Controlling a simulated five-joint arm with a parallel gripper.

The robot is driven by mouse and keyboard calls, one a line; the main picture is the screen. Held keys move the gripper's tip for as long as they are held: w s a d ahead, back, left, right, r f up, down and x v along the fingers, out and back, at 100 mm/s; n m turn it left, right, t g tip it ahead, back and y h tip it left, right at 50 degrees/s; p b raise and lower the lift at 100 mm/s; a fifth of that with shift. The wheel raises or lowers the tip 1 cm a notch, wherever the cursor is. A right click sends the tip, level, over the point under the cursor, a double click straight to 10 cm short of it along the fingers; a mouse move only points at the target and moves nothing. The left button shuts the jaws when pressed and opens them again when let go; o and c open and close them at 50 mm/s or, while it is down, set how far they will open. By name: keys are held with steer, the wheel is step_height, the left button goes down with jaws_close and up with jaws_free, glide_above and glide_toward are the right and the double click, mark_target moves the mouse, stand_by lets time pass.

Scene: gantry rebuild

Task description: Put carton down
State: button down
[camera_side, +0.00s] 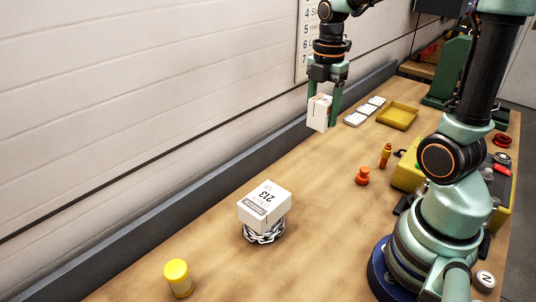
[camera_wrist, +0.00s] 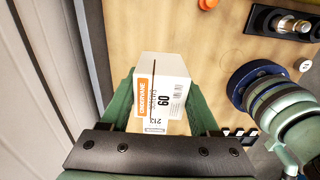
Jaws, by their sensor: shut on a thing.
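A white carton (camera_side: 319,113) with an orange label is held between the green fingers of my gripper (camera_side: 336,101). In the side view it hangs above the wooden bench, near the wall side. In the wrist view the carton (camera_wrist: 158,90) sits between both fingers of my gripper (camera_wrist: 157,108), with orange and black print facing the camera. Its far underside is hidden. A second white carton (camera_side: 264,204), marked 213, rests slightly tilted on a coiled chain (camera_side: 264,233) on the bench, well apart from my gripper.
A yellow tray (camera_side: 397,117) and several white flat pieces (camera_side: 364,111) lie beyond my gripper. An orange knob-like piece (camera_side: 362,177) and an orange bottle-like piece (camera_side: 386,155) stand to the right. A yellow-lidded jar (camera_side: 178,278) stands near the front. The bench middle (camera_side: 310,185) is clear.

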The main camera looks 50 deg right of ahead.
steer(key=shift+d+r, duration=0.15)
steer(key=shift+r, duration=0.3)
steer(key=d, duration=1.8)
step_height(320, 180, down, 15)
steer(key=shift+a+r, duration=0.1)
steer(key=shift+a, duration=0.05)
steer(key=shift+f, duration=2.25)
steer(key=shift+f, duration=0.15)
steer(key=shift+c, duration=0.6)
jaws_free()
